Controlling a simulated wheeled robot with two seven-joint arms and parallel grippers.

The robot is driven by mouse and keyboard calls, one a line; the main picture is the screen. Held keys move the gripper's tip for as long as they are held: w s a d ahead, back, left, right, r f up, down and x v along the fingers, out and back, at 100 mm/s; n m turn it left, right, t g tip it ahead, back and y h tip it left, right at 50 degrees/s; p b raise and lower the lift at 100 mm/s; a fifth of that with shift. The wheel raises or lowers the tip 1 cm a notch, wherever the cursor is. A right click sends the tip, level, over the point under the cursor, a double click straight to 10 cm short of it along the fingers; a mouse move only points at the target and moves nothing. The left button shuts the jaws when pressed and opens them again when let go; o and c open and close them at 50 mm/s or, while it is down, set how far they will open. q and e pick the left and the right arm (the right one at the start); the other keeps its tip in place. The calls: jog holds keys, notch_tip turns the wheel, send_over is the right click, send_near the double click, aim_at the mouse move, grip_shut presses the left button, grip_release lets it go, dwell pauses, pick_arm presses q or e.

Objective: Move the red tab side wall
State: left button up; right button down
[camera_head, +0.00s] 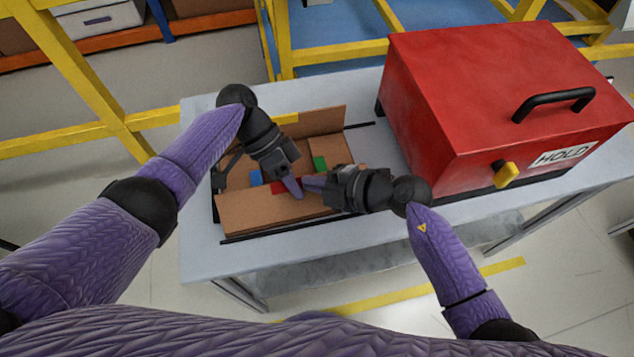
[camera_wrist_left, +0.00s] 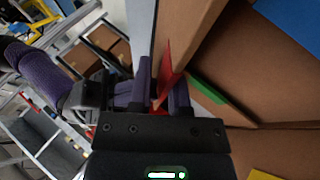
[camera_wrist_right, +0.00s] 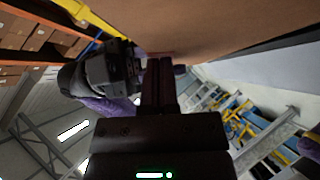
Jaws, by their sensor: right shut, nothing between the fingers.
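The red tab (camera_head: 285,187) shows at the upper edge of the brown near side wall (camera_head: 262,213) of the cardboard box in the head view. My left gripper (camera_head: 293,187) is at this edge. In the left wrist view, the red tab (camera_wrist_left: 170,65) lies between the two purple fingers (camera_wrist_left: 160,85), with the brown wall (camera_wrist_left: 190,30) beside it. Whether the fingers press on it is unclear. My right gripper (camera_head: 308,184) is shut and empty, close to the left fingertips. In the right wrist view, its fingertips (camera_wrist_right: 158,65) are near a brown panel (camera_wrist_right: 220,30).
The box also has a blue tab (camera_head: 255,177), a green tab (camera_head: 319,163) and a yellow tab (camera_head: 285,118). A red case (camera_head: 430,100) with a black handle and HOLD label stands right on the grey table (camera_head: 205,245). Yellow rails (camera_head: 330,52) run behind.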

pick_arm(q)
jog(key=shift+o, duration=1.2)
jog(key=shift+s+d, duration=0.15)
jog(key=shift+d, duration=0.05)
pick_arm(e)
jog(key=shift+w+d+f, duration=0.1)
jog(key=shift+f, duration=0.05)
